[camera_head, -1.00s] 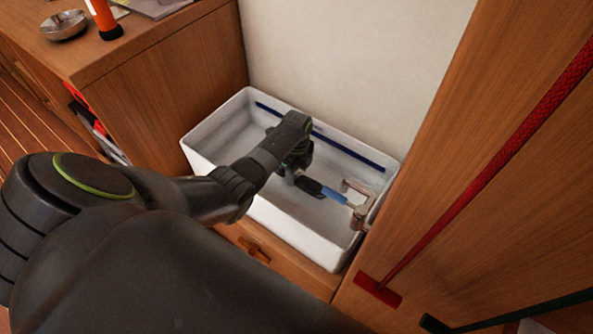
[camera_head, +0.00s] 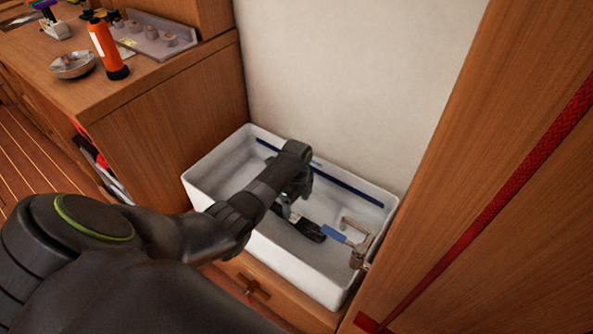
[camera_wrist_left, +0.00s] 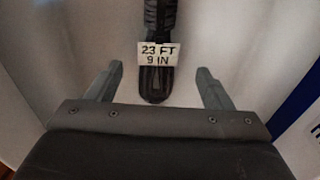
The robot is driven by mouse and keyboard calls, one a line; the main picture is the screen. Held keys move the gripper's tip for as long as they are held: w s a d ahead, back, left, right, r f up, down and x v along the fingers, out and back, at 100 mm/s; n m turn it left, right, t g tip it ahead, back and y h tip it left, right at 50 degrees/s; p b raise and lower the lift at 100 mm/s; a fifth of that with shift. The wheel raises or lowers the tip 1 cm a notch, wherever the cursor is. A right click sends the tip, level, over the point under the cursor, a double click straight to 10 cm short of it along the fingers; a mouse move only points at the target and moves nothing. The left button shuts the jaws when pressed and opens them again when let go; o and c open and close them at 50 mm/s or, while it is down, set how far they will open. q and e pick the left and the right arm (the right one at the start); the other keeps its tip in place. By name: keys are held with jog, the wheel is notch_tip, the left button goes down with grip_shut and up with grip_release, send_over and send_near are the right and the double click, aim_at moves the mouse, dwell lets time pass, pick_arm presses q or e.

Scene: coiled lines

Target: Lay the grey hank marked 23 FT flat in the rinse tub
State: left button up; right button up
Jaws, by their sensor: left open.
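The white rinse tub (camera_head: 215,163) stands on a low wooden ledge against the pale wall. A dark grey hank (camera_head: 308,230) with a blue band (camera_head: 334,234) lies inside it, stretching toward the tub's right end. My left gripper (camera_head: 288,213) is inside the tub at the hank's near end. Its fingers (camera_wrist_left: 159,70) are open, one on each side of the hank, with gaps between. My arm hides part of the tub. My right gripper is out of view.
A metal clamp-like bracket (camera_head: 357,258) sits on the tub's right end, close to the hank. A wooden counter (camera_head: 95,95) at the left holds an orange bottle-like object (camera_head: 104,46), a metal bowl (camera_head: 72,66) and a grey tray (camera_head: 180,46). A wooden panel bounds the right.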

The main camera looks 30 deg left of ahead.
pick_arm(q)
notch_tip(320, 180, up, 15)
jog(key=w+p, duration=0.1)
jog(key=p, duration=0.2)
jog(key=shift+w+a+f, duration=0.15)
jog(key=shift+a, duration=0.2)
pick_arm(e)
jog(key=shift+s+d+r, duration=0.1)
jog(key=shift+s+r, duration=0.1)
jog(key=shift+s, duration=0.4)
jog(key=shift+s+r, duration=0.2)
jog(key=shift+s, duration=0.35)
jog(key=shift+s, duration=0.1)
